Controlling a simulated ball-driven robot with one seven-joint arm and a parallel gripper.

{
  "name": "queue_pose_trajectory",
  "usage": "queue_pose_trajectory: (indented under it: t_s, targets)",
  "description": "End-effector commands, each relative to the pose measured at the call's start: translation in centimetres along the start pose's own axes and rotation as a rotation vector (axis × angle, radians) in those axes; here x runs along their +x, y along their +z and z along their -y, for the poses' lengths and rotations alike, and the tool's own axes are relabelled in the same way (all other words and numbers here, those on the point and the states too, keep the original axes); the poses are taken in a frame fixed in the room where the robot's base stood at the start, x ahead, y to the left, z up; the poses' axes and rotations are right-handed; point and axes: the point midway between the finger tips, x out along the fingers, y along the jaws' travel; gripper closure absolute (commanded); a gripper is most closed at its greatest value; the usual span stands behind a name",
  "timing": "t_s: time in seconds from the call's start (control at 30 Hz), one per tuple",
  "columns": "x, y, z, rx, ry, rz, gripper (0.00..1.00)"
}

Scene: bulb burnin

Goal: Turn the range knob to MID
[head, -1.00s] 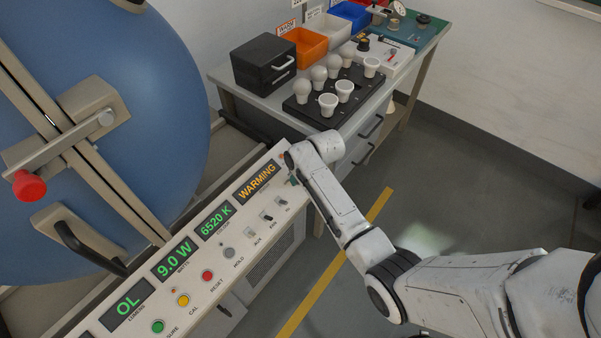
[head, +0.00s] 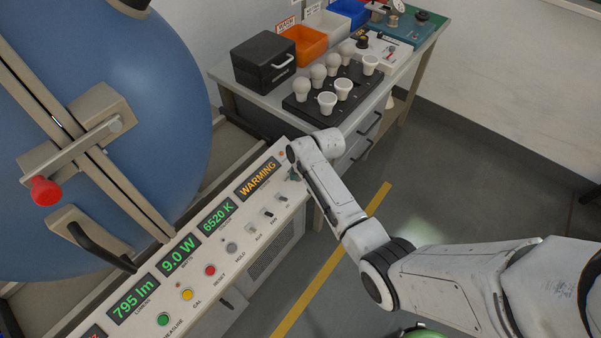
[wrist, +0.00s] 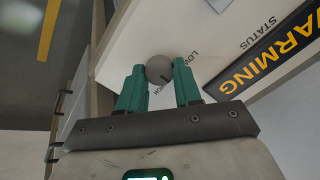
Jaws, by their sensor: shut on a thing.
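The range knob (wrist: 157,66), a small round grey knob with a dark pointer line, sits between the green fingertips of my gripper (wrist: 159,74) in the wrist view. The jaws are shut on it, one finger on each side. A partly covered label starting "LO" (wrist: 193,64) is printed just right of the knob. The pointer line lies on the knob's lower right side in this view. In the head view my wrist hides the knob at the far right end of the white control panel (head: 218,249).
The panel displays read 795 lm (head: 132,299), 9.0 W, 6520 K and WARMING (head: 258,180). Buttons and small switches line the panel. A large blue sphere (head: 165,90) stands left. Behind is a bench with a black bulb tray (head: 310,113), a black box (head: 263,62) and bins.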

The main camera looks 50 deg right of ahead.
Motion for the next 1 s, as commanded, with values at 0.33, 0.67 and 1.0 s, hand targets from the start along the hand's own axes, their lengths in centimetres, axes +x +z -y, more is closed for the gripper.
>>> queue_pose_trajectory:
  t_s: [0.33, 0.67, 1.0]
  targets:
    - [0.0, -0.1, 0.0, -0.001, 0.000, -0.002, 0.53]
    - [0.0, 0.0, 0.0, -0.001, 0.000, -0.001, 0.41]
    - [-3.1, -0.1, 0.1, -0.002, -0.001, -0.004, 0.41]
